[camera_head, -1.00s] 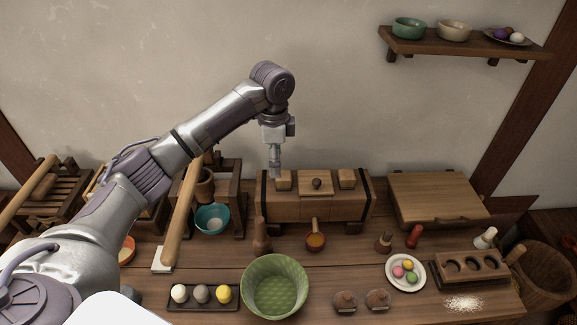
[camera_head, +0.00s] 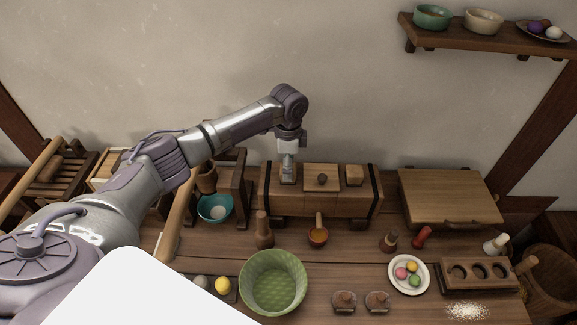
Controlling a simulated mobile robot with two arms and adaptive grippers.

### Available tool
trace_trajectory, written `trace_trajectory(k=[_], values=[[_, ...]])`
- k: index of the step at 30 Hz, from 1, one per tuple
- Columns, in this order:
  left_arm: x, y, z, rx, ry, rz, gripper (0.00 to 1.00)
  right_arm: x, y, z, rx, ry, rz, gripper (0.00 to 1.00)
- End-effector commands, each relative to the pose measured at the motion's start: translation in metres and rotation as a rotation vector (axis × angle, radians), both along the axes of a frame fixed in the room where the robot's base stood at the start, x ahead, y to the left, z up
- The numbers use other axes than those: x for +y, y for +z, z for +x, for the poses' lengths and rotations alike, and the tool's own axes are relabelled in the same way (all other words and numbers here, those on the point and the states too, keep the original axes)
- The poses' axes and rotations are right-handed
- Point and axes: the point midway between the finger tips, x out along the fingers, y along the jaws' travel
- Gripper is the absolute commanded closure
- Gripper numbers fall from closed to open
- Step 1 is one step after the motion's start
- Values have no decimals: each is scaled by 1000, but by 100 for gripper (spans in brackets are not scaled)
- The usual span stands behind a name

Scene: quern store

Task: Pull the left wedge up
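A long wooden box (camera_head: 283,203) with dark end straps stands at the back of the bench. A square right wedge (camera_head: 354,174) stands up from its top. Between the wedge places is a lid block (camera_head: 322,181) with a dark round knob. My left gripper (camera_head: 288,176) points straight down over the left part of the box top, where the left wedge is. The gripper covers nearly all of that wedge, and its fingers are too small to show whether they grip it. My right gripper is not in view.
A wooden frame with a teal bowl (camera_head: 215,208) stands left of the box. In front are a dark wooden peg (camera_head: 264,231), a small ladle (camera_head: 318,236) and a green basin (camera_head: 273,284). A flat board (camera_head: 450,195) lies to the right. Above the box is bare wall.

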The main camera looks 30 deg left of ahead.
Motion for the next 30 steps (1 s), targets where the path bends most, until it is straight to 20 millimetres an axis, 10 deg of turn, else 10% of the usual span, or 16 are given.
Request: trace_trajectory(k=[15, 30], values=[[0, -19, 0, -1, 0, 0, 27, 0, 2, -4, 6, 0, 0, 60], [0, -19, 0, 0, 0, 0, 100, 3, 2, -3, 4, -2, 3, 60]])
